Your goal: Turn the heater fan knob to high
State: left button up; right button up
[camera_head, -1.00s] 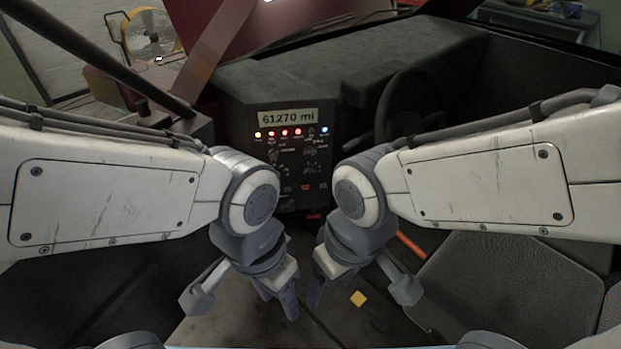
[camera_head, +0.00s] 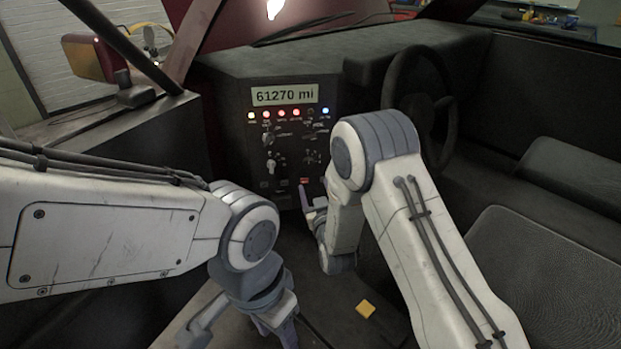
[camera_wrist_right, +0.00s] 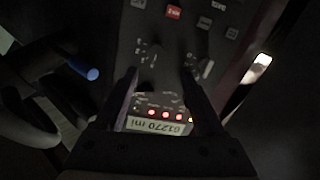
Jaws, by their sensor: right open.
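The dark dashboard panel (camera_head: 290,150) carries several dials. A light-pointered knob (camera_head: 271,163) is at its lower left and another knob (camera_head: 312,157) at its lower right. The labels are too small to read, so I cannot tell which is the heater fan knob. My right gripper (camera_head: 313,212) is open just in front of the panel's lower right part. The right wrist view shows the panel upside down, with the open right gripper (camera_wrist_right: 163,88) facing it; one knob (camera_wrist_right: 152,55) lies beyond and between the fingers, another (camera_wrist_right: 205,70) by the right finger. My left gripper (camera_head: 276,328) hangs low.
The mileage display (camera_head: 285,94) and a row of lit lamps sit above the dials. A red button (camera_head: 304,181) is below them. The steering wheel (camera_head: 420,95) stands to the right, with a seat (camera_head: 550,265) nearer.

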aim_at(309, 165)
jog(key=shift+t, duration=0.4)
jog(key=w, duration=0.3)
jog(key=w+a, duration=0.1)
jog(key=w, duration=0.6)
jog(key=shift+w+a+f, duration=0.15)
jog(key=shift+w+f, duration=0.05)
grip_shut()
